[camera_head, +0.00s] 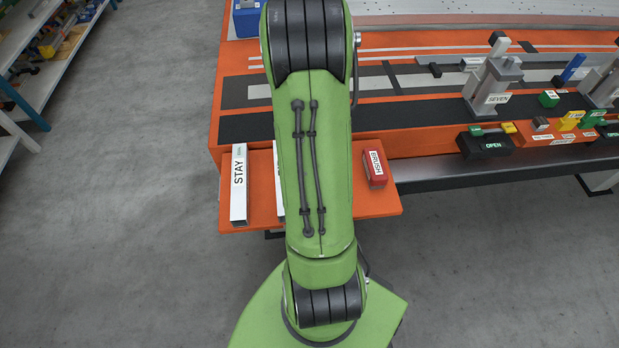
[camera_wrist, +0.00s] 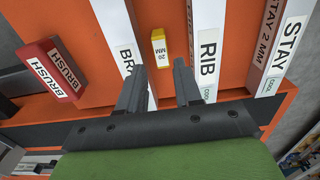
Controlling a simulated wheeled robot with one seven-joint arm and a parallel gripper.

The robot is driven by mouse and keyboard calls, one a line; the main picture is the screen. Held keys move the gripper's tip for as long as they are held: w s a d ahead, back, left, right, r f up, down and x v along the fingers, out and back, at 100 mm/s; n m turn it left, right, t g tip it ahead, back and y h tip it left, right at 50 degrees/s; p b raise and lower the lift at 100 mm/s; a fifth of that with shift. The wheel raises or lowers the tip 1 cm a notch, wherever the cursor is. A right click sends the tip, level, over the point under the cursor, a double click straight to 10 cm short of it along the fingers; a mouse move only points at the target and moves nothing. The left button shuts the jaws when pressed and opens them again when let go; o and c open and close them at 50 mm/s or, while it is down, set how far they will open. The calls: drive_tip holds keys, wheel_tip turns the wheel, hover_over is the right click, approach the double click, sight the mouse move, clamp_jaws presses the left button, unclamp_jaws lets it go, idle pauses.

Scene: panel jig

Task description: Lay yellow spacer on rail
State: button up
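The yellow spacer (camera_wrist: 159,48), a small block labelled 20 MM, lies on an orange surface in the wrist view. My gripper (camera_wrist: 158,68) is open, with one finger to the left and one to the right of the spacer's near end in the picture. Nothing is held between the fingers. I cannot tell the height of the fingertips above the surface. In the head view my green arm hides the gripper and this spacer. Pale strips (camera_head: 420,80) run along the orange bench; I cannot tell which part is the rail.
White bars labelled RIB (camera_wrist: 208,50) and STAY (camera_wrist: 285,45) lie to the right of the spacer; another stands to its left (camera_wrist: 117,32). A red BRUSH block (camera_wrist: 50,70) is farther left. Grey clamps (camera_head: 492,85) and small coloured blocks (camera_head: 570,120) crowd the bench's right side.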

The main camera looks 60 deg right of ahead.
wheel_tip(320, 180, down, 7)
drive_tip(key=shift+w+r+b, duration=0.1)
drive_tip(key=shift+r+b, duration=0.1)
drive_tip(key=shift+b, duration=0.65)
drive_tip(key=shift+r, duration=0.1)
drive_tip(key=shift+c, duration=0.3)
clamp_jaws()
